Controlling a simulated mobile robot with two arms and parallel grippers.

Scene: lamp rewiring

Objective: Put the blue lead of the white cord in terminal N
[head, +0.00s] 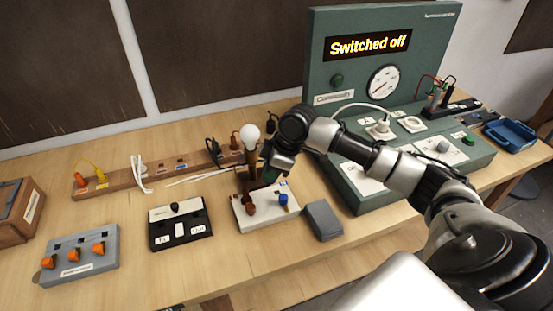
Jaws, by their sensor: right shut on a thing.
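My right gripper (272,168) is low over the bench, just right of the lamp's bulb and above the back of the white terminal block. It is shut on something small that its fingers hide. The white terminal block (246,222) has a brown knob (251,209) on the left and a blue knob (283,198) on the right. The blue knob is below the gripper, apart from it. A white cord (200,178) lies on the bench left of the lamp and runs toward the gripper. I cannot make out its blue lead. My left gripper is out of view.
A bulb (249,136) stands on a brown post behind the block. A black switch box (179,223) is to the left, a grey box (323,220) to the right. A green test panel (384,30) stands behind my right arm, reading "Switched off". Bare bench lies in front.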

